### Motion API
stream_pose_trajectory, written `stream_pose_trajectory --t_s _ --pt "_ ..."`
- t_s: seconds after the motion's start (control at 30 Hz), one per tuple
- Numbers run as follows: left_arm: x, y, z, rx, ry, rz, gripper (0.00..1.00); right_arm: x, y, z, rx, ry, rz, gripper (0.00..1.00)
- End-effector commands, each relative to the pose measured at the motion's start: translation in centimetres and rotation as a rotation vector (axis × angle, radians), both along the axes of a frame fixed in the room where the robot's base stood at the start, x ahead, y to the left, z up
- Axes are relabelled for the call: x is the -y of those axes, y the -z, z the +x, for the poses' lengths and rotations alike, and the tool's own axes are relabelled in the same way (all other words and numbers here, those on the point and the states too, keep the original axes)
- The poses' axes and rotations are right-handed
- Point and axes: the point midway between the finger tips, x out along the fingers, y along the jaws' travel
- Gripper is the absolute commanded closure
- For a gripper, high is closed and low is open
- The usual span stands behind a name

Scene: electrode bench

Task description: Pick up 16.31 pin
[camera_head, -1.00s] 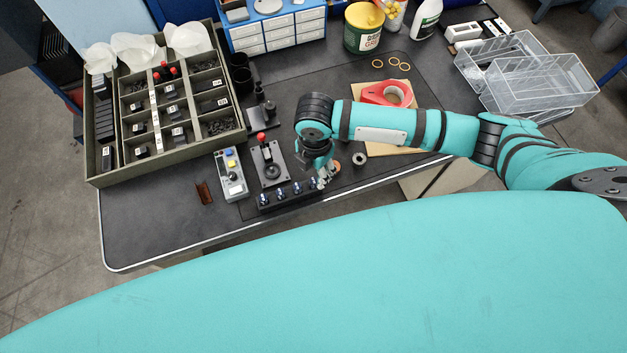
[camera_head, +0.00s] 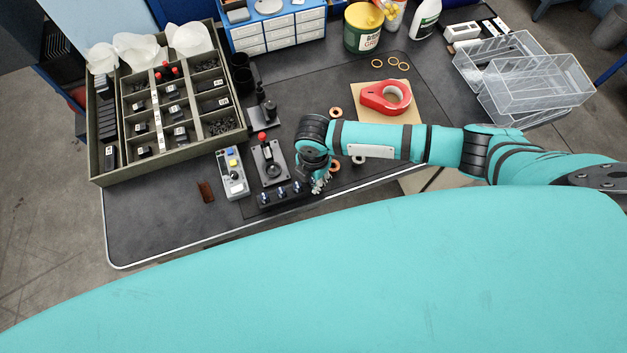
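A black block (camera_head: 283,197) stands at the front edge of the bench with several small pins in a row, their tops blue and pale. Three pin tops show clear: the left pin (camera_head: 265,197), the middle pin (camera_head: 281,191) and the right pin (camera_head: 297,187). No label is readable, so I cannot tell which is the 16.31 pin. My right gripper (camera_head: 318,186) points down at the block's right end and hides that end. It is too small and covered to show whether its fingers are apart or hold anything. My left gripper is not in view.
A compartment tray (camera_head: 150,167) stands at the left. A red tape roll (camera_head: 385,97) and clear bins (camera_head: 536,82) lie right.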

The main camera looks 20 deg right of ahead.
Motion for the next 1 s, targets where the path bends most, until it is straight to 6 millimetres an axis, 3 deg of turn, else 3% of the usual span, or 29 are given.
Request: stream_pose_trajectory --t_s 0.1,0.53,0.8,1.0 --pt "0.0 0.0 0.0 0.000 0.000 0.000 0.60 0.0 0.0 0.0 0.000 0.000 0.000 1.00" --pt "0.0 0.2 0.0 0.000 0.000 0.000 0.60 0.0 -0.4 0.1 0.001 0.000 0.002 1.00" --pt "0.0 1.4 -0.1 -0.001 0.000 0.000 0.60 0.0 -3.4 0.1 0.004 -0.001 0.003 1.00" --pt "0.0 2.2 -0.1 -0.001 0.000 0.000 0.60 1.2 -3.6 -4.4 -0.003 -0.003 0.001 1.00"
